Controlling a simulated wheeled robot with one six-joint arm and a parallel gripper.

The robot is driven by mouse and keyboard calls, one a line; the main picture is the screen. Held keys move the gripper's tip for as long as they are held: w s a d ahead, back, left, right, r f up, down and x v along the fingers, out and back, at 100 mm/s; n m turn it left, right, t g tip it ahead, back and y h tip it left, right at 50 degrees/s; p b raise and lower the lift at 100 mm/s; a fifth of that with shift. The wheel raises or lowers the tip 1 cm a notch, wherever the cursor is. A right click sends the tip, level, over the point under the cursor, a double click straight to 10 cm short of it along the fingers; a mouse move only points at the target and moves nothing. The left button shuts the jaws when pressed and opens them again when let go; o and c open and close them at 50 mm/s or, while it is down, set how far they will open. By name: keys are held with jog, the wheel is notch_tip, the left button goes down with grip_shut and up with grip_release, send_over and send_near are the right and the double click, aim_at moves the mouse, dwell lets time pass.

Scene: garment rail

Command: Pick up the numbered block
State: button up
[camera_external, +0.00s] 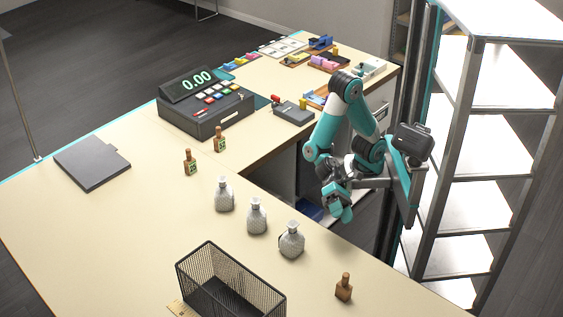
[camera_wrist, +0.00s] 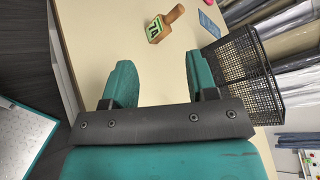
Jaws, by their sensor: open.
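A wooden bottle-shaped block (camera_external: 344,287) stands on the beige counter (camera_external: 100,210) near its front right edge, right of the wire basket. My gripper (camera_external: 340,203) hangs past the counter's edge, apart from the block. In the wrist view my gripper (camera_wrist: 160,82) shows two teal fingers spread, with nothing between them. Two similar blocks with green labels (camera_external: 190,162) (camera_external: 219,139) stand farther back.
A black wire basket (camera_external: 205,292) stands left of the near block. Several grey bottles (camera_external: 257,216) stand in a row behind it. A cash register (camera_external: 207,105) and a flat grey slab (camera_external: 92,163) lie farther back. White shelving (camera_external: 490,140) rises at right.

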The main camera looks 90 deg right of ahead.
jog(key=a+f+m+t+y+b, duration=0.1)
jog(key=a+f+m+t+y, duration=0.3)
jog(key=m, duration=0.7)
jog(key=m+h+p, duration=0.1)
jog(key=p, duration=0.8)
send_near(344, 269)
jog(key=shift+g, duration=0.3)
jog(key=a, duration=0.4)
jog(key=w+a, duration=0.1)
jog(key=a, duration=0.1)
jog(key=shift+a, duration=0.1)
jog(key=a+p, duration=0.2)
jog(key=a, duration=0.2)
jog(key=shift+a+p, duration=0.3)
jog(key=shift+w+a+f, duration=0.1)
jog(key=shift+a, duration=0.45)
grip_shut()
